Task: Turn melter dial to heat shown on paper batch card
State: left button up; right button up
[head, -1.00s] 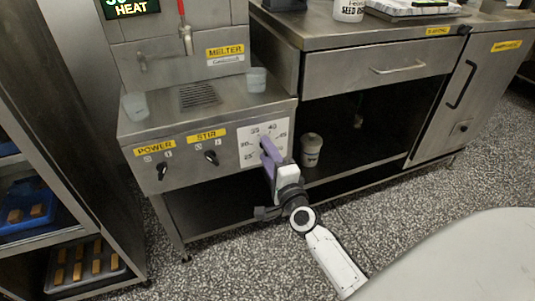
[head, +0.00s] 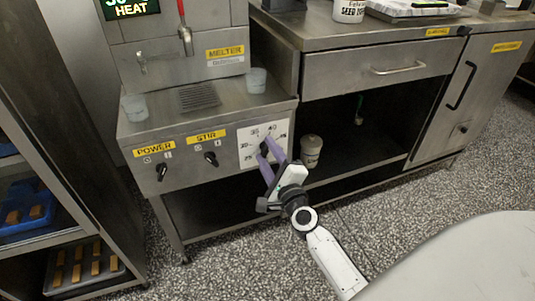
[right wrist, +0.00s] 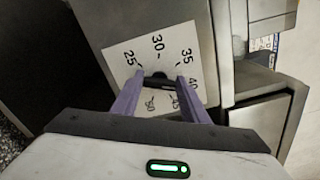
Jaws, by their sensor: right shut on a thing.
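The melter (head: 180,65) stands at the upper left of the head view, with its yellow MELTER label. The white dial plate (head: 246,135) is on the right of its front panel, with numbers around it. The plate also shows in the right wrist view (right wrist: 120,52), with 25, 30, 35, 40, 45 and 50 readable. My right gripper (head: 271,153) is at the plate, its purple fingers on either side of the dark dial knob (right wrist: 159,80), shut on it. The fingers partly hide the knob, and I cannot tell which number it points to. I see no batch card. My left gripper is out of view.
A HEAT display (head: 131,8) is cut off at the top. POWER (head: 162,171) and STIR (head: 211,158) knobs sit left of the dial. A lidded tub (head: 311,150) stands on the shelf under the counter at right. A rack (head: 75,235) with trays stands at left.

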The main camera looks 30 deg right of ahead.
jog(key=o, duration=0.9)
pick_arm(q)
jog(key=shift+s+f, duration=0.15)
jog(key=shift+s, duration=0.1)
pick_arm(e)
jog(key=shift+o, duration=0.8)
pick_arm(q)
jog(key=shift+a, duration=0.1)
pick_arm(e)
jog(key=v, duration=1)
jog(key=shift+s, duration=0.15)
jog(key=shift+a, duration=0.1)
